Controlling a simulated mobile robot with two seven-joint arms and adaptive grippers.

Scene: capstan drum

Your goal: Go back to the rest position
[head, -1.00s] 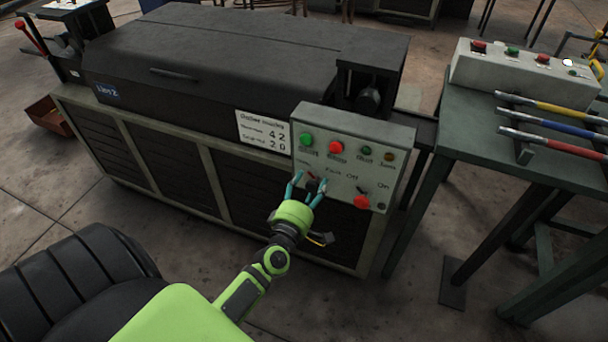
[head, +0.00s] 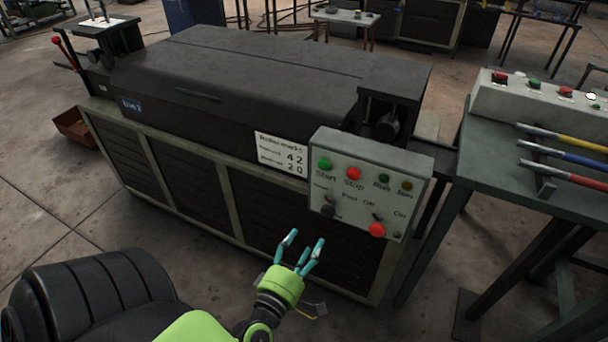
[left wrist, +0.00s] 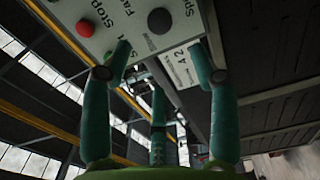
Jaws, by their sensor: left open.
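My left gripper (head: 303,252) is open and empty, in front of the machine's dark lower panels and below the control panel. Its teal fingers are apart and touch nothing that I can see. The grey control panel (head: 345,205) has a green start button (head: 325,163), a red stop button (head: 353,173), small lamps, knobs and a lower red button (head: 377,230). In the left wrist view the spread fingers (left wrist: 160,90) frame part of the panel (left wrist: 125,30). My right gripper is not in view.
The dark machine (head: 250,75) fills the middle, with a white sign (head: 281,152) beside the panel. A green table (head: 500,150) with coloured-handled bars (head: 570,157) stands at the right. A rusty bin (head: 75,127) sits at the left. Floor in front is clear.

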